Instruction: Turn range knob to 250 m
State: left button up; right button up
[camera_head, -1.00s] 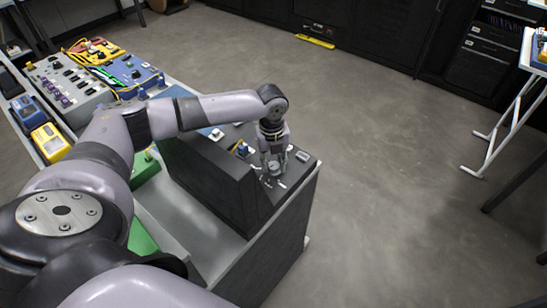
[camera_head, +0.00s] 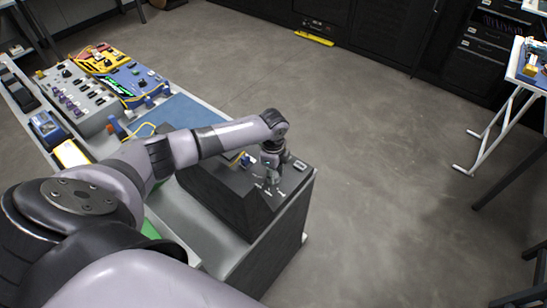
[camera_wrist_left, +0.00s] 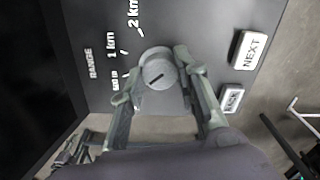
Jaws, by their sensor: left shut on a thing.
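The range knob (camera_wrist_left: 158,72) is a round grey dial on a dark panel in the left wrist view. Around it are the printed word RANGE (camera_wrist_left: 90,63), the 1 km mark (camera_wrist_left: 111,45), the 2 km mark (camera_wrist_left: 132,14) and a smaller label (camera_wrist_left: 115,80) that I cannot fully read. A dark line on the knob face lies slanted; which end is the pointer I cannot tell. My left gripper (camera_wrist_left: 161,68) is shut on the knob, one finger on each side. In the head view my left gripper (camera_head: 270,185) is at the top of the dark device (camera_head: 222,197).
In the head view, a grey unit (camera_head: 85,100), a blue tester (camera_head: 133,83) and a yellow case (camera_head: 72,152) stand at the left. Open floor (camera_head: 400,170) lies right of the bench.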

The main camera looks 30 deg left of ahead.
pick_arm(q)
jog(key=shift+r+n+p, duration=0.1)
jog(key=shift+n+p, duration=0.75)
jog(key=shift+n, duration=0.85)
jog(key=o, duration=1.2)
jog(key=shift+c, duration=0.2)
notch_tip(320, 180, up, 12)
jog(key=shift+s, duration=0.15)
jog(key=shift+d, duration=0.1)
